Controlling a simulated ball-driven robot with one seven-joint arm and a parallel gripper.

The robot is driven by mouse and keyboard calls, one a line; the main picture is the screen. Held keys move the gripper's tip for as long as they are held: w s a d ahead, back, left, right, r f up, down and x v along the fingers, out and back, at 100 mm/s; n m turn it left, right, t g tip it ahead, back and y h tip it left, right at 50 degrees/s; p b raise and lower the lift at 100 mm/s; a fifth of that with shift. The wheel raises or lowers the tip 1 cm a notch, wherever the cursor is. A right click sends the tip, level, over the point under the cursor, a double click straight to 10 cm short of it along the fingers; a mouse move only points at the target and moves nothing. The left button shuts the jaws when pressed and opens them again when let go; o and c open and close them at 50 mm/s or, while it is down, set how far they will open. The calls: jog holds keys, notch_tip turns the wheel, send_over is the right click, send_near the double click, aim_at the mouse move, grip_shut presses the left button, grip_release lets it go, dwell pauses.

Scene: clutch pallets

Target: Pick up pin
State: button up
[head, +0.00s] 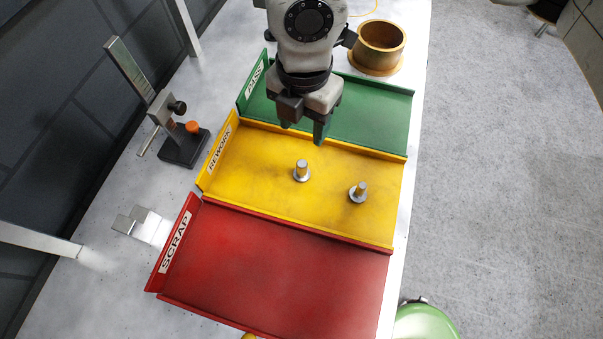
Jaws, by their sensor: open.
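Two metal pins with round flanged bases stand upright in the yellow REWORK tray (240,181). One pin (301,171) is near the tray's middle. The other pin (358,193) is to its right and a little nearer the bottom of the picture. My gripper (303,131) points down with its fingers apart and nothing between them. In the picture it is just above the middle pin, over the border of the green and yellow trays. It is not touching either pin. Its exact height above the trays cannot be told.
The green PASS tray (370,117) is behind, and the red SCRAP tray (275,265) in front; both look empty. A brass ring (381,46) stands at the back right. A gauge stand (183,147) and a metal block (143,226) are left. A green rounded object (424,322) is at bottom right.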

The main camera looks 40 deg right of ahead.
jog(key=b, duration=0.3)
send_over(302, 163)
jog(key=f, duration=0.4)
jog(key=shift+w+d+f, duration=0.1)
jog(key=shift+d+f, duration=0.1)
jog(key=shift+f, duration=0.05)
jog(key=f+p, duration=0.1)
jog(key=f, duration=0.6)
jog(key=f+p, duration=0.1)
jog(key=f, duration=0.2)
jog(key=shift+a+f+p, duration=0.25)
jog(key=shift+p, duration=0.05)
jog(key=c, duration=1)
jog(key=shift+r, duration=0.2)
